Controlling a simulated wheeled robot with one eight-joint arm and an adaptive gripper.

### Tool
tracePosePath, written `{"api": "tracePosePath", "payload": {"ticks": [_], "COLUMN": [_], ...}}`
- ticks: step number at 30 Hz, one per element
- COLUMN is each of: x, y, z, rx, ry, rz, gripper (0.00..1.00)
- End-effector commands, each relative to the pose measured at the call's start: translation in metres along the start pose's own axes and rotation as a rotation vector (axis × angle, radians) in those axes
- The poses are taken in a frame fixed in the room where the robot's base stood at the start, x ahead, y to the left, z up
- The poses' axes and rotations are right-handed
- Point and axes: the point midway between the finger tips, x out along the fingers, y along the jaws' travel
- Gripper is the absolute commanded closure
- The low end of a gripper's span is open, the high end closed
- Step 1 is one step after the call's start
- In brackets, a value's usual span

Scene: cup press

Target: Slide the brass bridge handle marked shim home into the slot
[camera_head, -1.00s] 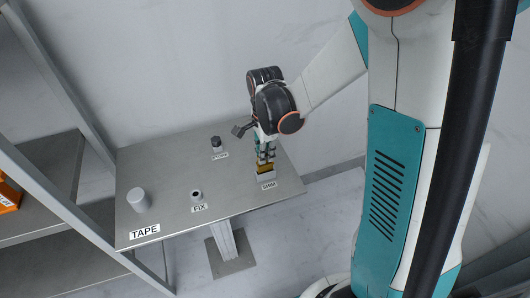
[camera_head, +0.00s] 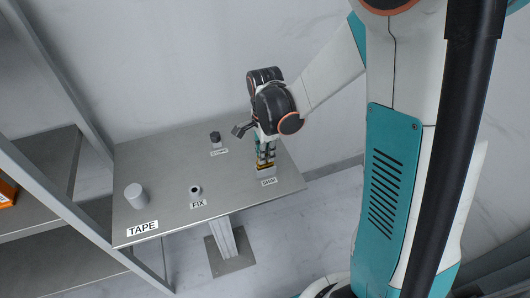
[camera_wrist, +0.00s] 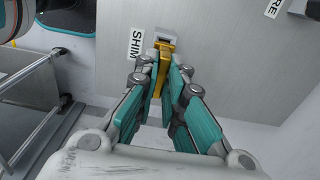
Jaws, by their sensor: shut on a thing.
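The brass bridge handle (camera_wrist: 163,60) is between the fingertips of my gripper (camera_wrist: 163,72), which is shut on it. In the head view the brass shows as a thin strip (camera_head: 265,166) directly above the pale grey slot block (camera_head: 267,172) at the table's right, by the SHIM label (camera_head: 269,182). In the wrist view the block (camera_wrist: 166,34) shows just beyond the handle's far end. The handle's lower part and the slot opening are hidden, so I cannot tell how deep it sits.
The grey table (camera_head: 165,170) also carries a grey cylinder (camera_head: 135,196) near TAPE, a small ring-like piece (camera_head: 195,190) by FIX, and a dark-topped knob (camera_head: 215,139) at the back. Metal shelving (camera_head: 45,165) stands at left. The table's middle is clear.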

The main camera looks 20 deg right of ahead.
Motion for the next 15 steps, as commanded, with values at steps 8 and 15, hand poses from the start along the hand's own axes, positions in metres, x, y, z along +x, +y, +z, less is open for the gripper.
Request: {"api": "tracePosePath", "payload": {"ticks": [8, 15], "x": [0.0071, 0.0095], "y": [0.0, 0.0], "z": [0.0, 0.0], "rx": [0.0, 0.0], "ry": [0.0, 0.0], "rz": [0.0, 0.0], "gripper": [1.0, 0.74]}}
